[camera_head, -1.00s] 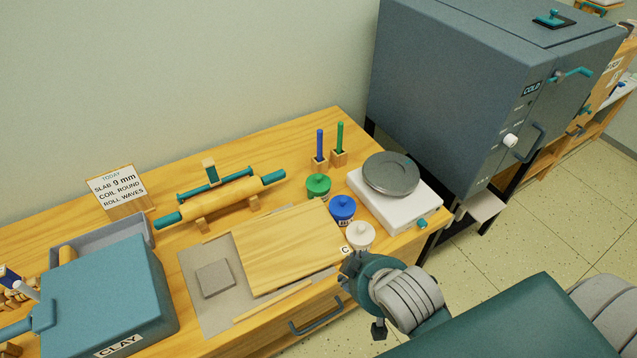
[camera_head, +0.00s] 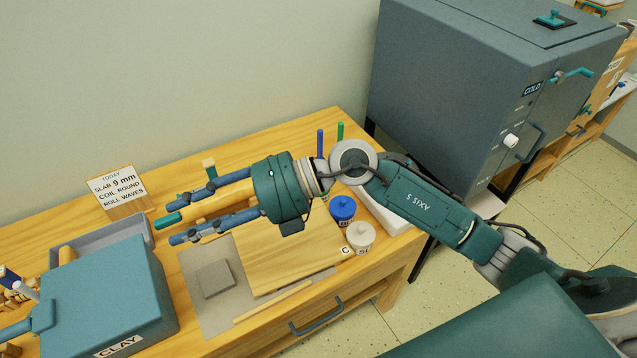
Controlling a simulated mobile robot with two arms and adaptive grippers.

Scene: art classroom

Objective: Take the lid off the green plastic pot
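The green pot and its lid are hidden behind my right wrist in the head view, just left of the blue pot (camera_head: 343,209). My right gripper (camera_head: 165,223) is held above the table, pointing left. Its two fingers are spread apart, with nothing seen held between them. In the picture they overlap the rolling pin (camera_head: 215,203) lying behind and below. My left gripper is not in view.
A white pot (camera_head: 360,240) stands in front of the blue pot. A wooden board (camera_head: 280,262), a box marked CLAY (camera_head: 105,295) and a sign (camera_head: 118,187) are on the table. A grey kiln (camera_head: 450,90) stands at right. My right arm hides most of the white scale (camera_head: 388,217).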

